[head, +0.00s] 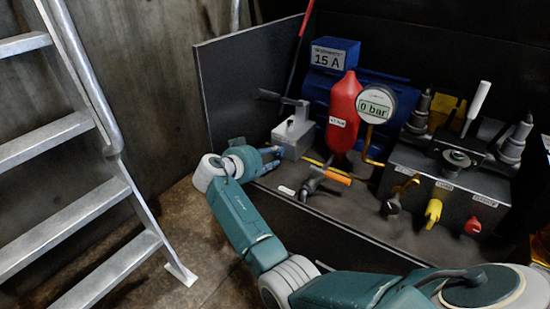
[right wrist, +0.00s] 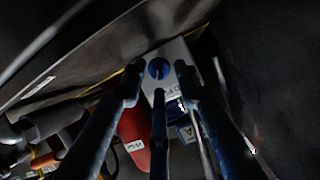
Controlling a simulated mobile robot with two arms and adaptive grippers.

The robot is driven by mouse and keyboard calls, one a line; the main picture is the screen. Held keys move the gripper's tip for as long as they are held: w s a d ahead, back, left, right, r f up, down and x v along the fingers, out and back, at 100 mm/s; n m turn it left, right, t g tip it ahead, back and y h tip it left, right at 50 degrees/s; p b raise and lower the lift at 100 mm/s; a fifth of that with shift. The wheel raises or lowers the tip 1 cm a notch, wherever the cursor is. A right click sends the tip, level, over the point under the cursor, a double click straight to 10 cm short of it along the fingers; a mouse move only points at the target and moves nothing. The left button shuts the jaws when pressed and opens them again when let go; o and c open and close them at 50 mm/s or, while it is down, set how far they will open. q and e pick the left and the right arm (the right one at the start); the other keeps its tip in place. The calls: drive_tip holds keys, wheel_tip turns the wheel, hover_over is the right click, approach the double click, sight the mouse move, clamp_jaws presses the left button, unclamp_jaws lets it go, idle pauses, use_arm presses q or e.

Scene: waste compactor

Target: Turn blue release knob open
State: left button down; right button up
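The blue release knob (right wrist: 158,68) is round with a slot or ridge across it, and sits on the pale face of a grey box (right wrist: 177,60). In the head view the same grey box (head: 293,132) stands left of the red cylinder; the knob is hidden there. My right gripper (head: 270,157) is at the left front side of this box. In the right wrist view its dark fingers are spread, with the knob seen between their tips. I cannot tell whether they touch it. My left gripper is not in view.
A red cylinder (head: 343,112), a 0 bar gauge (head: 375,105) and an orange-handled valve (head: 328,176) stand right of the grey box. A control box (head: 450,180) with black, yellow and red knobs is farther right. A metal ladder (head: 85,190) stands left.

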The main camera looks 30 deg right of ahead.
drive_tip(key=shift+x, duration=1.3)
clamp_jaws()
